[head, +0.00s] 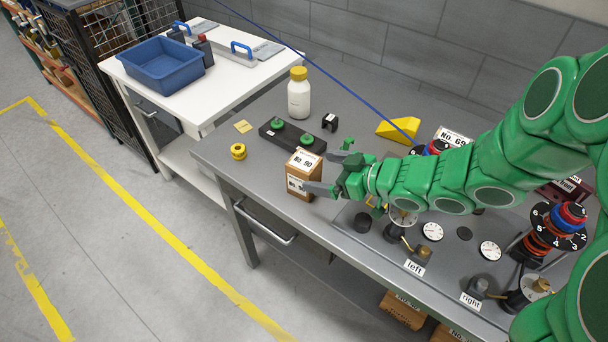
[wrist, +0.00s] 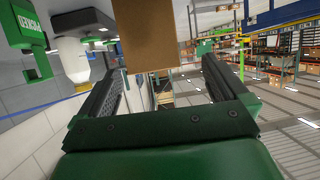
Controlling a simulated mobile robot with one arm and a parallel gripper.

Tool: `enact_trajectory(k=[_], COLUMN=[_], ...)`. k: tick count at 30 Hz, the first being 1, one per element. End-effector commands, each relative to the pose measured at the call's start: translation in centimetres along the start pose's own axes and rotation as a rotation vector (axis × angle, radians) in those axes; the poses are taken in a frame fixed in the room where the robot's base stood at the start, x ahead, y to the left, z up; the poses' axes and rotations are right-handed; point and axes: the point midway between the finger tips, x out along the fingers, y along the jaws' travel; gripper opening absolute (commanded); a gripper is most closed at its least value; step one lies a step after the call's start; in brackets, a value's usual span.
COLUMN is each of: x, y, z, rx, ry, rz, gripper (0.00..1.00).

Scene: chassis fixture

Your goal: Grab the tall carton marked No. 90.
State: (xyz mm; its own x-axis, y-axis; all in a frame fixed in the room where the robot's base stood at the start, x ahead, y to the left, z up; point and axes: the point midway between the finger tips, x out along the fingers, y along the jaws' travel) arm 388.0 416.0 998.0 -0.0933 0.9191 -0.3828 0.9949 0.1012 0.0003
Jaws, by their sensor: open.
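The tall carton marked No. 90 (head: 297,188) is a brown box with white labels, standing upright on the grey workbench. My gripper (head: 315,171) is beside its right side in the head view, jaws open. In the wrist view the carton (wrist: 152,35) shows as a plain brown face at the top, between the two open fingers of my gripper (wrist: 164,68). I cannot tell whether either finger touches it.
A black block with green knobs (head: 292,135) stands close behind the carton. A white bottle (head: 299,98), a yellow ring (head: 238,151) and a yellow wedge (head: 398,130) are nearby. Dials and knobs fill the right of the workbench (head: 215,153). A blue bin (head: 165,70) sits on the white table.

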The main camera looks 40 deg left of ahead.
Motion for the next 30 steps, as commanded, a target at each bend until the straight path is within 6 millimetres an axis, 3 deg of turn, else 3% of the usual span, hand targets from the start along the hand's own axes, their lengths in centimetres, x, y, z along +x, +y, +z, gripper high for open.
enact_trajectory(k=[11,24,30], x=[2.4,6.4,7.0], y=[0.1,0.9,0.9], z=[0.0,0.4,0.4], rx=[0.001,0.000,-0.001], ry=[0.001,0.000,0.000], rz=[-0.001,0.001,0.002], gripper=[1.00,1.00,1.00])
